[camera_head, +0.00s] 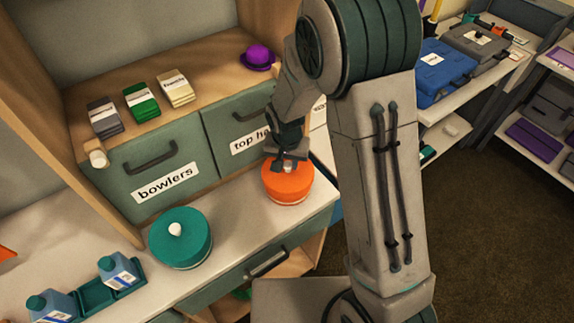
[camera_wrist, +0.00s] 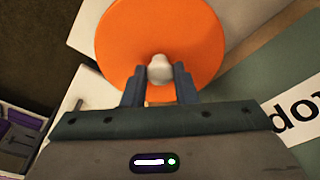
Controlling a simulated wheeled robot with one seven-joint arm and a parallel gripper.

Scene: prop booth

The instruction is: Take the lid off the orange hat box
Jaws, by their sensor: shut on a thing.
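The orange hat box (camera_head: 287,187) stands on the white counter in front of the "top hats" drawer, its lid on top. In the wrist view the round orange lid (camera_wrist: 128,35) fills the upper middle, with a pale knob (camera_wrist: 160,70) at its centre. My gripper (camera_head: 288,166) is above the box, with its fingers down at the lid. In the wrist view my gripper (camera_wrist: 159,78) has one finger on each side of the knob and is shut on it. The head view shows no clear gap between lid and box.
A teal hat box (camera_head: 180,240) with a white knob stands to the left on the counter (camera_head: 236,222). Blue bottles (camera_head: 118,271) are further left. Drawers labelled "bowlers" (camera_head: 158,180) and "top hats" rise behind.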

